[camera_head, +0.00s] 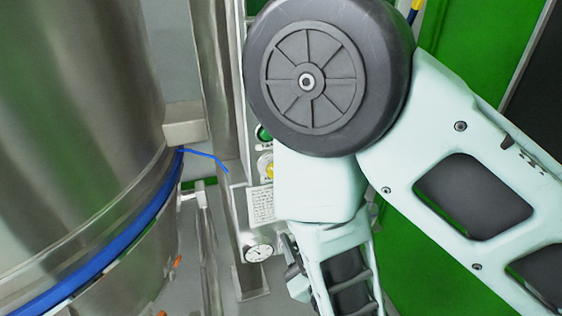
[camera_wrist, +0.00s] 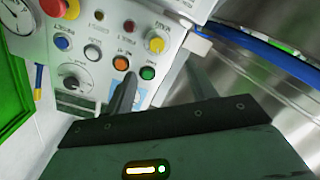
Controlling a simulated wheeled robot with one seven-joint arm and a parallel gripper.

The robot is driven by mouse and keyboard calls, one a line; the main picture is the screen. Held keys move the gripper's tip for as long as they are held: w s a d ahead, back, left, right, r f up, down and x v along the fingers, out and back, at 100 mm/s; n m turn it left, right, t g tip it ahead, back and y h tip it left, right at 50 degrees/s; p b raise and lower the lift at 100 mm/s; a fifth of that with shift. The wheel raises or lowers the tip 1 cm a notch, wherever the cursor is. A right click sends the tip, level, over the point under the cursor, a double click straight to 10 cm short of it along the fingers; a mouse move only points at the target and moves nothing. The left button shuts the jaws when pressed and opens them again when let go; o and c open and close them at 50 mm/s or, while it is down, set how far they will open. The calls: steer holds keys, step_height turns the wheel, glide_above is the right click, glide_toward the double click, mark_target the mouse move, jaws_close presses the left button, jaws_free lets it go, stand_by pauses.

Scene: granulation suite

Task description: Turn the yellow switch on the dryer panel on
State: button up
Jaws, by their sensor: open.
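The dryer panel (camera_wrist: 104,72) fills the upper left of the wrist view, tilted in the picture. The yellow switch (camera_wrist: 156,42) is a round yellow knob near the panel's right side, above a green button (camera_wrist: 148,73). Which way it is turned is too small to tell. My gripper (camera_wrist: 163,68) is open, its two dark fingers pointing toward the panel. The switch appears beyond the gap between the fingertips, with no visible contact. In the head view, my arm hides most of the panel, and a small yellow part (camera_head: 270,168) shows at the arm's edge.
A red button (camera_wrist: 53,7) is at the upper left. A large steel vessel (camera_head: 80,130) with a blue band stands left in the head view.

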mark_target(273, 169)
steer(key=p+x, duration=0.5)
steer(key=x, duration=1.2)
steer(key=shift+r+n+t, duration=0.3)
steer(key=shift+r, duration=0.5)
steer(key=c, duration=1)
